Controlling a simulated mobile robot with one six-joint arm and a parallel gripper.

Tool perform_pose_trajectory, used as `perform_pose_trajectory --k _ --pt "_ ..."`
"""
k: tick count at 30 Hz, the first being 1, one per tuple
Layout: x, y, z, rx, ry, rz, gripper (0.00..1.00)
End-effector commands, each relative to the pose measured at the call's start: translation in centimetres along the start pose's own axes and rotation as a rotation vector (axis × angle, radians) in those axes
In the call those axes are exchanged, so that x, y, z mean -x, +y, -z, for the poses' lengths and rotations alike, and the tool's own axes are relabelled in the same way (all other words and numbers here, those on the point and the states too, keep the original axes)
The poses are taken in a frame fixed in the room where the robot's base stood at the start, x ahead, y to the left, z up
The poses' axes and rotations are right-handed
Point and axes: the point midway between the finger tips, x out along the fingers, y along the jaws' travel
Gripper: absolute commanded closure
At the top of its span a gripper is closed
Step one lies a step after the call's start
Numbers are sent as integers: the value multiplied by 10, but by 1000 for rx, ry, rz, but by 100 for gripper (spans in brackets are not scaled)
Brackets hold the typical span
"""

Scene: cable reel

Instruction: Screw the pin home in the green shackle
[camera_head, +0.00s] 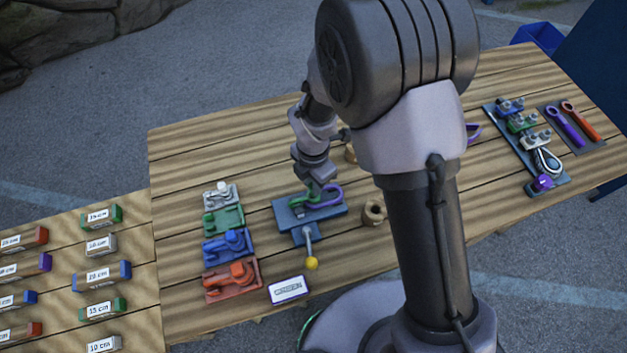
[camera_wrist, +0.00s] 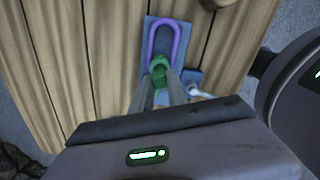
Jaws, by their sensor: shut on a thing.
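The green shackle (camera_head: 312,196) sits on a blue fixture plate (camera_head: 284,217), by a purple link (camera_head: 331,194). My gripper (camera_head: 308,186) points down at the shackle from above. In the wrist view, the fingers of my gripper (camera_wrist: 161,82) are shut on a part of the green shackle (camera_wrist: 158,66). The purple link (camera_wrist: 165,38) lies just beyond it on the blue plate (camera_wrist: 148,26). I cannot tell whether the fingers grip the pin or the body. The pin's thread and its depth are hidden.
A lever with a yellow knob (camera_head: 312,263) sticks out in front of the plate. To the left stand a blue shackle tray (camera_head: 228,245) and an orange one (camera_head: 231,280). A wooden reel (camera_head: 374,212) stands to the right, and a label card (camera_head: 288,290) lies in front.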

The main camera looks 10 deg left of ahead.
Motion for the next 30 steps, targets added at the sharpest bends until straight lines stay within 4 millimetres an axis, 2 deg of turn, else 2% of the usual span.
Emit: perform_pose_trajectory --k 30 --pt "-11 0 0 0 0 -1 100"
